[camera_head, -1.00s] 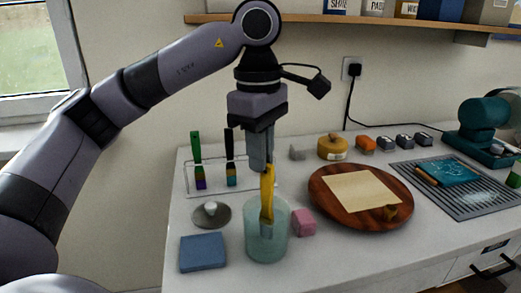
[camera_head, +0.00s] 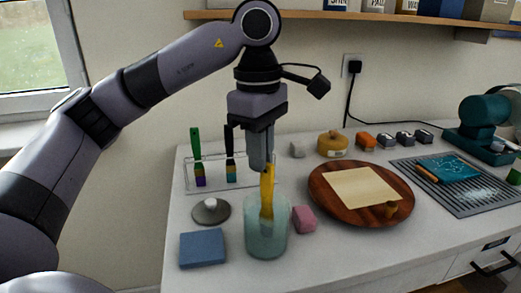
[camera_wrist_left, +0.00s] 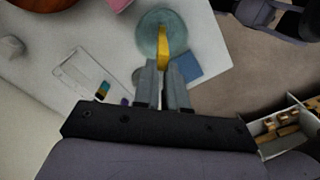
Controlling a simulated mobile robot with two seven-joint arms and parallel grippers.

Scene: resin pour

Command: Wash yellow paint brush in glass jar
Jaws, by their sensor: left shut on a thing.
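The yellow paint brush (camera_head: 267,185) hangs upright from my left gripper (camera_head: 263,168), which is shut on its upper part. The brush's lower end is inside the glass jar (camera_head: 266,243), a pale teal see-through jar near the front of the counter. The bristles are blurred by the glass, and I cannot tell whether they touch the bottom or wall. In the left wrist view the yellow brush (camera_wrist_left: 163,45) runs from the fingertips (camera_wrist_left: 165,68) over the jar (camera_wrist_left: 152,28). My right gripper is not in view.
A blue block (camera_head: 202,249) and a grey disc with a knob (camera_head: 211,211) lie left of the jar. A pink block (camera_head: 304,220) is close on its right. A brush rack (camera_head: 215,189) stands behind. A round wooden board (camera_head: 330,205) with paper lies farther right.

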